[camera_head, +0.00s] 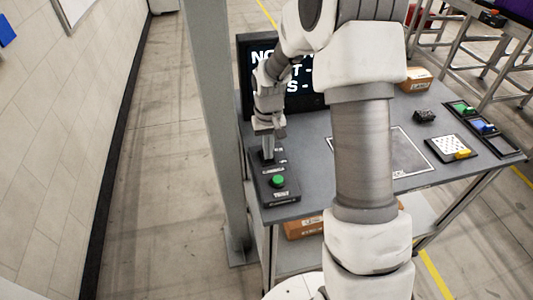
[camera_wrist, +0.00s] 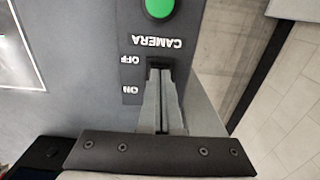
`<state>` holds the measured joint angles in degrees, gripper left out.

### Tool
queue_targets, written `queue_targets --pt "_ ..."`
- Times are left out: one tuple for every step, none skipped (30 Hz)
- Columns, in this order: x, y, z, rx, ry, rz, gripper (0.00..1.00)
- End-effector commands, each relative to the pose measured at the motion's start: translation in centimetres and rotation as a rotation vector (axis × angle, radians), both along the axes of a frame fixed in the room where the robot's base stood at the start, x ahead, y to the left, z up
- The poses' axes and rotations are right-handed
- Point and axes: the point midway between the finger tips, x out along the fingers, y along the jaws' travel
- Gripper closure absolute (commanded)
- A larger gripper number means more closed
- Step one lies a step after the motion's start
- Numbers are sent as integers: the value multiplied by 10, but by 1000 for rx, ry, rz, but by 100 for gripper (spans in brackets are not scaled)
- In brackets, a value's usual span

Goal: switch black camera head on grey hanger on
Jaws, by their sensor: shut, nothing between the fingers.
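A dark control box (camera_head: 280,188) with a green button (camera_head: 278,181) sits at the table's left edge. In the wrist view its panel (camera_wrist: 165,30) carries upside-down white labels CAMERA, OFF and ON, with the green button (camera_wrist: 160,8) at the top. My gripper (camera_head: 268,155) points down at the far part of the box. In the wrist view its fingers (camera_wrist: 161,78) are together and empty, their tips beside the OFF label. A small dark part shows at the tips; the switch is mostly hidden, so its position and any contact are unclear. I cannot make out the black camera head.
A black screen (camera_head: 305,85) with white text, partly covered by my arm, stands behind the box. A grey post (camera_head: 212,110) rises left of the table (camera_head: 318,190). A white keypad block (camera_head: 447,148) and button boxes (camera_head: 484,127) lie at the right.

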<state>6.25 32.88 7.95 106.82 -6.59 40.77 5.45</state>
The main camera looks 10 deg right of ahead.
Motion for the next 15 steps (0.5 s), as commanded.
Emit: queue_targets --pt "0 0 -1 0 -1 0 100" --pt "0 0 -1 0 -1 0 100" --pt "0 0 0 0 -1 0 100" --pt "0 0 1 0 -1 0 100" --pt "0 0 2 0 -1 0 100" --pt "0 0 4 0 -1 0 100" --pt "0 0 6 0 -1 0 100" --pt "0 0 8 0 -1 0 100" --pt "0 0 11 0 -1 0 100" --pt "0 0 13 0 -1 0 100" --pt "0 0 16 0 -1 0 100" --pt "0 0 20 0 -1 0 100" --pt "0 0 22 0 -1 0 100" --pt "0 0 24 0 -1 0 100" --pt "0 0 28 0 -1 0 100"
